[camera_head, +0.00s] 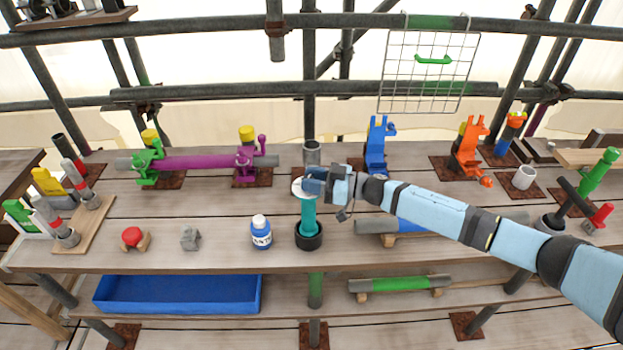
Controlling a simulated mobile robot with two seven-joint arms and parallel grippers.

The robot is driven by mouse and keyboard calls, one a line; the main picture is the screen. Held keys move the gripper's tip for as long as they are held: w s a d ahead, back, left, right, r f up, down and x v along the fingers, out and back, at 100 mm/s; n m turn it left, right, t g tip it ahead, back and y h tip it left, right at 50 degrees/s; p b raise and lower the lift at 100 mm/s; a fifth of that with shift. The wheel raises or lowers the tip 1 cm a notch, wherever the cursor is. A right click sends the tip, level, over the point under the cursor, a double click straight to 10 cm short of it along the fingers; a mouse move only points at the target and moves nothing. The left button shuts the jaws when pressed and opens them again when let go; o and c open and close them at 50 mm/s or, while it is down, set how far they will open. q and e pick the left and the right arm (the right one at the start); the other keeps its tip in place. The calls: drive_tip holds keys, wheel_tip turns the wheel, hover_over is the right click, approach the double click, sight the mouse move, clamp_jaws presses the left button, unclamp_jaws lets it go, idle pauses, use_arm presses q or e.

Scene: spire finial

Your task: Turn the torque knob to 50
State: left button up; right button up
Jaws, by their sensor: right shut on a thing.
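A teal tool (308,217) stands upright in a black round holder (308,241) near the front middle of the table. A white disc (298,188) shows at its top, partly covered by my right gripper. My right gripper (312,184) reaches in from the right and is shut on the top of the teal tool, at what looks like the torque knob. The jaws hide the knob, and I cannot read any scale or number on it. My left gripper is not in view.
A blue-and-white bottle (261,232) stands close left of the holder. A grey pipe (372,226) with a blue band lies on supports beneath my right forearm. A grey upright tube (312,153) stands behind the tool. The wooden table (215,212) has free room to the left.

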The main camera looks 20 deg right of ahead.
drive_tip(key=shift+w+d+f+n+g+y+b, duration=0.1)
drive_tip(key=shift+n+g+y+b, duration=0.2)
drive_tip(key=shift+n+g, duration=0.25)
drive_tip(key=shift+w+n+g+y+b, duration=0.1)
drive_tip(key=shift+n+g+y+b, duration=0.15)
drive_tip(key=shift+n+g, duration=0.3)
drive_tip(key=n+g+b, duration=0.2)
drive_tip(key=g, duration=0.1)
drive_tip(key=n+g+y+b, duration=0.1)
drive_tip(key=n+g+b, duration=0.1)
drive_tip(key=g, duration=0.2)
drive_tip(key=shift+w+f+y, duration=0.1)
drive_tip(key=shift+f+y, duration=0.1)
drive_tip(key=shift+y, duration=0.05)
drive_tip(key=shift+n+g+b, duration=0.6)
drive_tip(key=shift+g+b, duration=0.3)
drive_tip(key=shift+b, duration=0.05)
drive_tip(key=shift+r+n+g+b, duration=0.2)
drive_tip(key=shift+n+g+b, duration=0.55)
drive_tip(key=shift+g, duration=0.35)
drive_tip(key=o, duration=0.9)
